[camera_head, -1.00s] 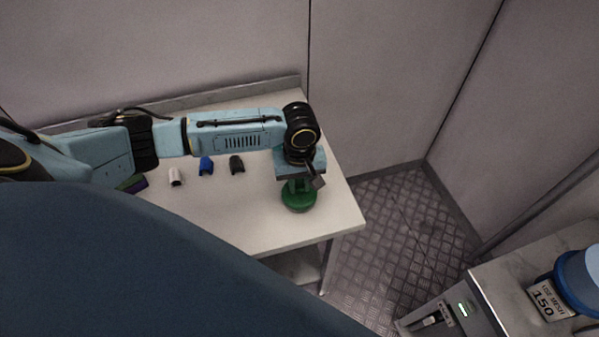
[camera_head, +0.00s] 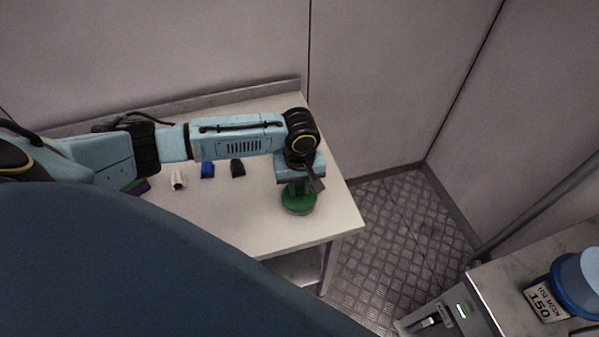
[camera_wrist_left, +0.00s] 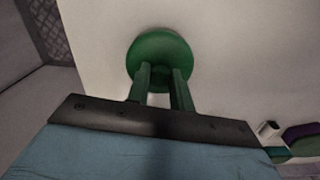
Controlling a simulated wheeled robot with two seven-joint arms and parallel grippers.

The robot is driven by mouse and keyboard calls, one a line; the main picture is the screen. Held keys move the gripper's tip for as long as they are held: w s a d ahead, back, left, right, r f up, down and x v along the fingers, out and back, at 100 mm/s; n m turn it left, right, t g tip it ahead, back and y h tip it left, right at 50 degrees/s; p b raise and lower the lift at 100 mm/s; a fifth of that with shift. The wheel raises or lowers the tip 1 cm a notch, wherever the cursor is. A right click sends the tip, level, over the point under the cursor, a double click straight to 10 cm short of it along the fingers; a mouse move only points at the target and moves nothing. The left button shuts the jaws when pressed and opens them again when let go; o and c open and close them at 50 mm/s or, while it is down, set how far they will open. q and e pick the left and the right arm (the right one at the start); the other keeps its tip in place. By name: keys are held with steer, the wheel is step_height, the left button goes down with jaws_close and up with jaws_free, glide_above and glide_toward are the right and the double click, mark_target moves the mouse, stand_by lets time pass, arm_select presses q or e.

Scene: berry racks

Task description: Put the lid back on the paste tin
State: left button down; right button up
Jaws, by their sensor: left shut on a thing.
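A round green lid (camera_head: 298,193) is at the right part of the white table in the head view, below my left gripper (camera_head: 297,184). A duller rim shows under its near edge; I cannot tell whether this is the tin or how the lid sits on it. In the left wrist view the green disc (camera_wrist_left: 160,48) lies at the fingertips of my left gripper (camera_wrist_left: 161,75). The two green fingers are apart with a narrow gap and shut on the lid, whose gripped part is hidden. My right gripper is not in view.
On the white table (camera_head: 240,220), a white piece (camera_head: 178,180), a blue piece (camera_head: 207,170) and a dark piece (camera_head: 237,168) stand left of the lid. A purple item (camera_head: 139,187) is farther left. A second bench (camera_head: 500,285) with a blue container (camera_head: 578,285) is lower right.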

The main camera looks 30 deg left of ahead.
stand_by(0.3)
arm_select(q)
steer(key=c, duration=0.7)
jaws_free()
step_height(320, 180, up, 7)
steer(key=p, duration=0.9)
stand_by(0.4)
steer(key=shift+c, duration=0.3)
jaws_close()
